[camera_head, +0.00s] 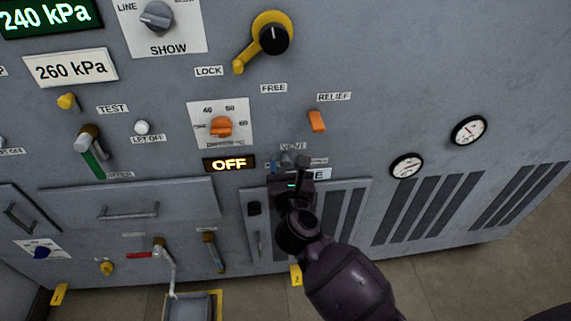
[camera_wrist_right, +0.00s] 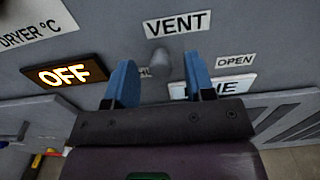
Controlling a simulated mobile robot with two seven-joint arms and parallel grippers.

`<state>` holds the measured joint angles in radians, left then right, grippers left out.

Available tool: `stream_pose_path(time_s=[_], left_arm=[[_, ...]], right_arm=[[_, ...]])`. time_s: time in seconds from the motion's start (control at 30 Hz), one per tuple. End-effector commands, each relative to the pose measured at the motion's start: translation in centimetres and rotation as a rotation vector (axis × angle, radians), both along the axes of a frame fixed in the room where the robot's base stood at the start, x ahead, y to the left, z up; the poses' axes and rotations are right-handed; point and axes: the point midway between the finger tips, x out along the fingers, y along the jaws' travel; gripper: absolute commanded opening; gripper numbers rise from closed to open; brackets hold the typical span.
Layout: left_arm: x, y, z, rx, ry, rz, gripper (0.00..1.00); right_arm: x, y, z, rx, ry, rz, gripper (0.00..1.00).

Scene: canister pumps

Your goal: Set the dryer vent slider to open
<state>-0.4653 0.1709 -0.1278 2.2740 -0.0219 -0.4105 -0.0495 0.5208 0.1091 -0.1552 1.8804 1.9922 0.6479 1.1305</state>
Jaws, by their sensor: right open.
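The vent slider's grey knob (camera_wrist_right: 160,58) shows in the right wrist view below the VENT label (camera_wrist_right: 177,24). An OPEN label (camera_wrist_right: 236,61) is to its right; a partly hidden label is near its lower left. The knob is nearer the hidden label than OPEN. My right gripper (camera_head: 288,163) is at the panel under the VENT label in the head view. In the right wrist view its blue fingers (camera_wrist_right: 160,64) are apart, one on each side of the knob, with visible gaps; contact depth is unclear. My left gripper is not in view.
The lit OFF display (camera_head: 229,164) is left of the gripper. The orange dryer dial (camera_head: 221,126) and orange relief switch (camera_head: 317,121) are above. A vented panel (camera_head: 345,210) is below, partly hidden by my right arm. Two gauges (camera_head: 406,166) are to the right.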

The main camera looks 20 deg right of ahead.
Motion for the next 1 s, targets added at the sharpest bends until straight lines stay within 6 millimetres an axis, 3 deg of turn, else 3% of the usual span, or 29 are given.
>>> stream_pose_path(time_s=[0.43,0.77,1.0], left_arm=[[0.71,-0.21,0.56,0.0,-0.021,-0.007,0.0],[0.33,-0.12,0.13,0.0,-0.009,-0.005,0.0],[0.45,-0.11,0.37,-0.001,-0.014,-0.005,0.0]], right_arm=[[0.91,-0.29,0.04,-0.001,-0.001,0.0,0.5],[0.88,-0.27,0.04,-0.001,-0.001,0.0,0.01],[0.8,-0.6,0.18,-0.002,-0.002,-0.001,0.0]])
